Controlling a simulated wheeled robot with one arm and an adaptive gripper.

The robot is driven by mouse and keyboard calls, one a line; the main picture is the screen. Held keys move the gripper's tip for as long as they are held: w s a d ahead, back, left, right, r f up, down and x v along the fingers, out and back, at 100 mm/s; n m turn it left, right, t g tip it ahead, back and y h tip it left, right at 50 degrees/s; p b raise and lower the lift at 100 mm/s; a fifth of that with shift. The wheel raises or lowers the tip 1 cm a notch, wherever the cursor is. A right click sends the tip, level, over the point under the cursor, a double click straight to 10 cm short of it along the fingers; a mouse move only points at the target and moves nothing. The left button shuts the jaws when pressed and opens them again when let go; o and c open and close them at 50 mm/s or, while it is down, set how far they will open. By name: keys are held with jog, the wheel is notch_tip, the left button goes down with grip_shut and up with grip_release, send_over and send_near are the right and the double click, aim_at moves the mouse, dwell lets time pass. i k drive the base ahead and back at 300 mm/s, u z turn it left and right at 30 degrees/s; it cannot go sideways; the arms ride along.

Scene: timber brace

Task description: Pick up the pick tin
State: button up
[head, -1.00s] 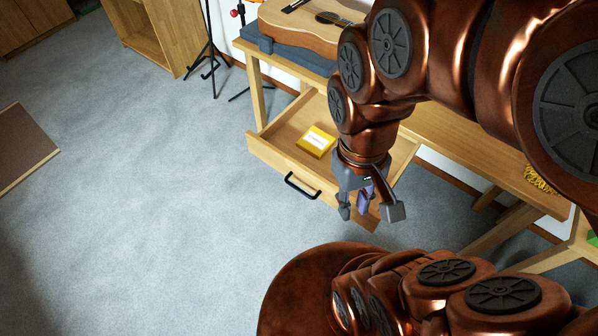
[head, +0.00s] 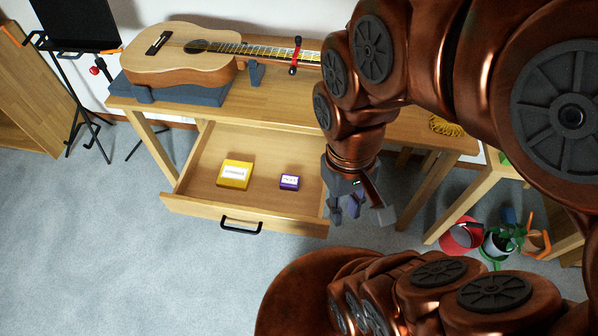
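The pick tin looks to be the small purple box (head: 289,182) with a white label, too small to read surely. It lies flat in the open drawer (head: 205,203) of the wooden desk, right of a larger yellow box (head: 235,174). My gripper (head: 345,213) hangs fingers down to the right of the tin, by the drawer's right front corner.
A guitar (head: 180,55) rests on a dark stand on the desk (head: 290,100). A black music stand (head: 75,30) stands at the left. A red bucket (head: 461,236) and plant pots are at the right. The grey floor (head: 110,250) before the drawer is clear.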

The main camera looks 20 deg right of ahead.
aim_at(288, 182)
jog(key=u, duration=2)
jog(key=i, duration=2.75)
jog(key=z, duration=3.15)
